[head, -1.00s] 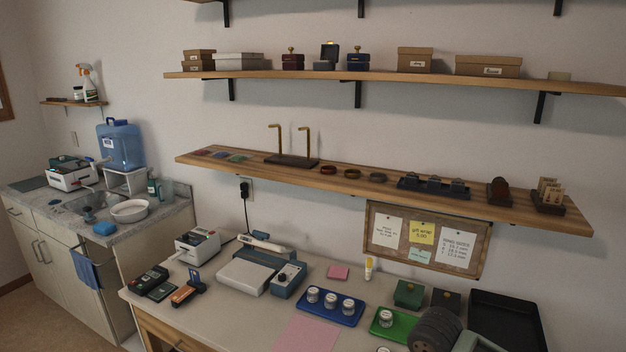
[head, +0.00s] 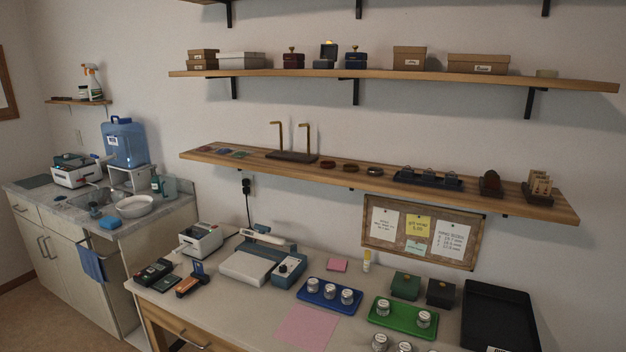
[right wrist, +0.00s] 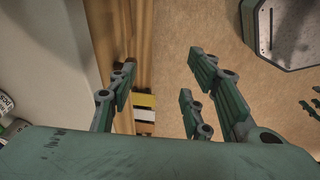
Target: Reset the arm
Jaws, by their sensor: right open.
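My right gripper (right wrist: 165,90) shows in the right wrist view. Its green fingers are spread wide and nothing is between them. It hangs over the brown floor (right wrist: 172,40), beside a wooden edge with the pale worktop to its left. Neither gripper shows in the head view now. My left gripper is out of sight.
In the head view, the worktop (head: 240,317) carries a blue tray (head: 327,304) and a green tray (head: 385,323) with jars, a black tray (head: 490,302) and a scale (head: 247,267). Wooden shelves hang above. A sink counter (head: 170,210) stands at left.

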